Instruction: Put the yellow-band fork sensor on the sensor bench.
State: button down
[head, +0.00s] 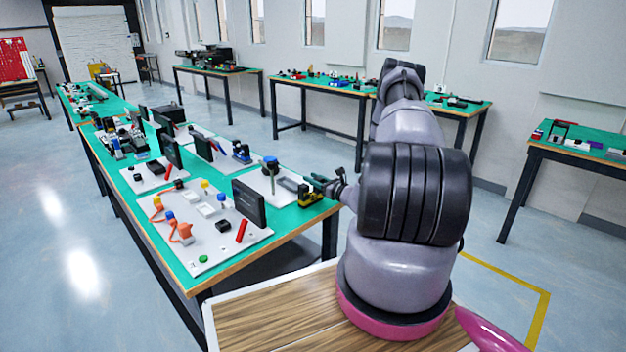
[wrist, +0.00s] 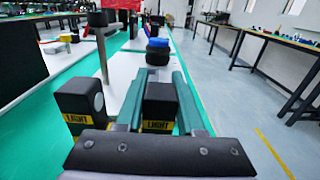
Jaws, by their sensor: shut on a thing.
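The yellow-band fork sensor (head: 310,198) is a small black part with a yellow band, at the right edge of the near green-topped bench (head: 285,228). My gripper (head: 326,183) is at it. In the wrist view, my gripper (wrist: 158,78) is shut on a black block of the fork sensor (wrist: 160,103) with a yellow LIGHT label. A second black block (wrist: 76,106) with the same label and a pale round spot stands left of the fingers. I cannot tell whether the two blocks are joined. Which bench is the sensor bench is not marked clearly.
White boards with parts, including a front board (head: 205,262) and a dark upright panel (head: 248,204), crowd the near bench. Another bench (head: 585,152) is at right. The floor between is clear.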

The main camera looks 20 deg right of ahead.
jog(key=c, duration=0.5)
grip_release()
jog(key=shift+f, duration=0.1)
